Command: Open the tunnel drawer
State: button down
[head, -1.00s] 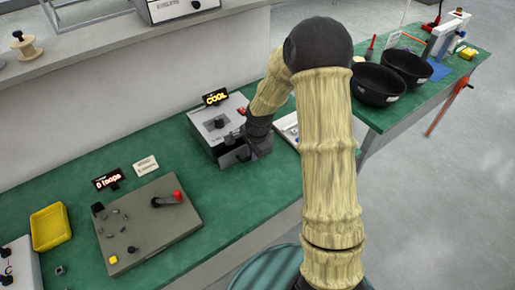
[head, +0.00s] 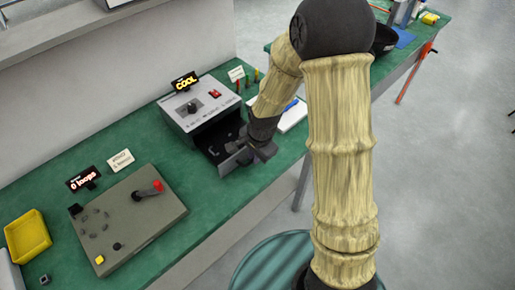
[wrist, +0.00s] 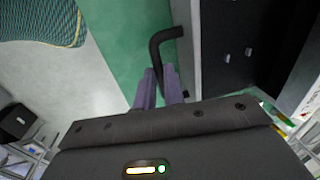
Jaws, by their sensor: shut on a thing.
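The tunnel is a grey box (head: 200,110) with a knob and a red switch on top, beside a display reading "COOL" (head: 184,80). Its drawer (head: 222,142) is pulled out at the front, showing a dark interior. My gripper (wrist: 160,92) is shut on the drawer's dark bent handle (wrist: 167,42) in the wrist view. In the head view my gripper (head: 252,152) is at the drawer's front and partly covers it. The drawer interior (wrist: 235,45) also shows in the wrist view, with small pale parts inside.
A grey panel (head: 125,228) with a red-tipped lever and a yellow tray (head: 27,235) stand on the green bench to the left. A white sheet (head: 290,116) lies right of the tunnel. A dark bowl (head: 384,40) is behind my arm. Open floor lies at right.

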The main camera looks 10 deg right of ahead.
jog(key=shift+s+d, duration=0.1)
jog(key=shift+s, duration=0.15)
jog(key=c, duration=1.5)
grip_release()
jog(key=r, duration=0.5)
jog(key=s+d+r+p, duration=0.1)
jog(key=r, duration=0.5)
jog(key=s+d+r, duration=0.1)
jog(key=r, duration=0.5)
jog(key=shift+s, duration=0.25)
